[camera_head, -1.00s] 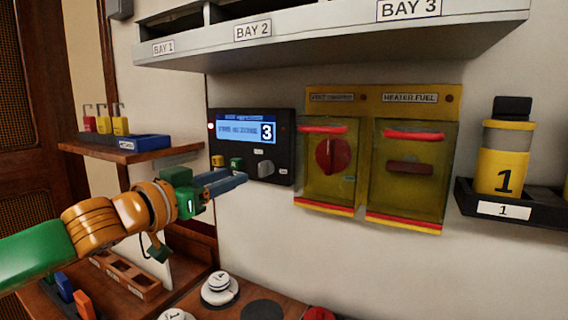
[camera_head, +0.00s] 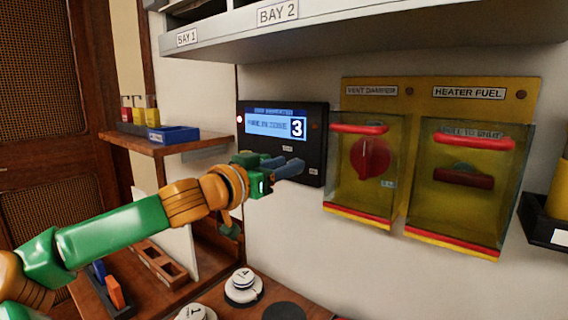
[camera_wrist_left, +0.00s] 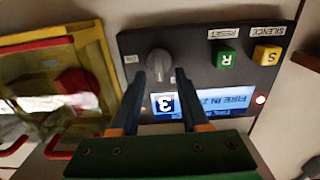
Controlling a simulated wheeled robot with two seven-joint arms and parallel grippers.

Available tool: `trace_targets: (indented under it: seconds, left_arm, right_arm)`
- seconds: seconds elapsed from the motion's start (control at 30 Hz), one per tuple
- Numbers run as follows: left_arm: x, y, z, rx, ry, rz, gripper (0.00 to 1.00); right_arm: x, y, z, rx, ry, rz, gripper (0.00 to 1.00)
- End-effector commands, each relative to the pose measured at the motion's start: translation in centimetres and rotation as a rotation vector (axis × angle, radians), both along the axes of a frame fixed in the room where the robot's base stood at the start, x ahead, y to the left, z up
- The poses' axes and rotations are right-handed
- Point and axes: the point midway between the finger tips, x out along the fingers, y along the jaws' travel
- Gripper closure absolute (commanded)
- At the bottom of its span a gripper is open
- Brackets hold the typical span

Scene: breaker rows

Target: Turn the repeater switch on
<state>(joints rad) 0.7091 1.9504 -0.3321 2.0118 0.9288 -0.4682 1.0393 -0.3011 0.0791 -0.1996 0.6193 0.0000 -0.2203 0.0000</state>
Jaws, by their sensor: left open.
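The black repeater panel (camera_head: 314,171) is on the white wall with a lit blue display (camera_head: 275,126) showing a 3. Its grey rotary switch (camera_wrist_left: 158,63) shows in the left wrist view, where the panel appears upside down. A green R button (camera_wrist_left: 226,57) and a yellow S button (camera_wrist_left: 266,55) are beside it. My left gripper (camera_head: 290,168) is open at the panel's lower part and hides the switch in the head view. In the left wrist view, its fingertips (camera_wrist_left: 160,74) are on either side of the switch, apparently with small gaps. My right gripper is out of view.
Clear covers are over the red vent damper knob (camera_head: 370,158) and the heater fuel handle (camera_head: 463,177), right of the panel. A bay shelf (camera_head: 350,38) overhangs above. A wooden shelf (camera_head: 190,146) with a blue tray is at left. Round pieces (camera_head: 243,287) are on the counter below.

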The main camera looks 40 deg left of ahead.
Motion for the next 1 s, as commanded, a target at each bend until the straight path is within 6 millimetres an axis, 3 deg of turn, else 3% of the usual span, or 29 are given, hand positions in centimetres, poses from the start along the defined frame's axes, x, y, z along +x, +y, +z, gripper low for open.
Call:
trace_targets:
  seconds: [0.07, 0.2, 0.23, 0.67, 1.0]
  left_arm:
    - [-0.01, 0.0, -0.01, 0.0, 0.0, 0.0, 0.6]
    - [-0.02, -0.01, -0.01, 0.001, 0.0, 0.0, 0.98]
    - [-0.02, -0.01, -0.01, 0.001, 0.0, 0.0, 1.0]
    - [-0.02, -0.06, 0.04, 0.047, 0.005, 0.0, 1.0]
    - [0.0, -0.39, 0.04, 0.293, 0.032, -0.001, 1.0]
  right_arm:
    - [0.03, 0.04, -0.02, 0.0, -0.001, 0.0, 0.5]
    - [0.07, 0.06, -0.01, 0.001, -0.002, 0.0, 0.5]
    - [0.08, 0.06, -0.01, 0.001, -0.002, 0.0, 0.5]
    - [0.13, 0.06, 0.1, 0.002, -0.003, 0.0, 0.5]
    - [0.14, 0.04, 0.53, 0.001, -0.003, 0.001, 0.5]
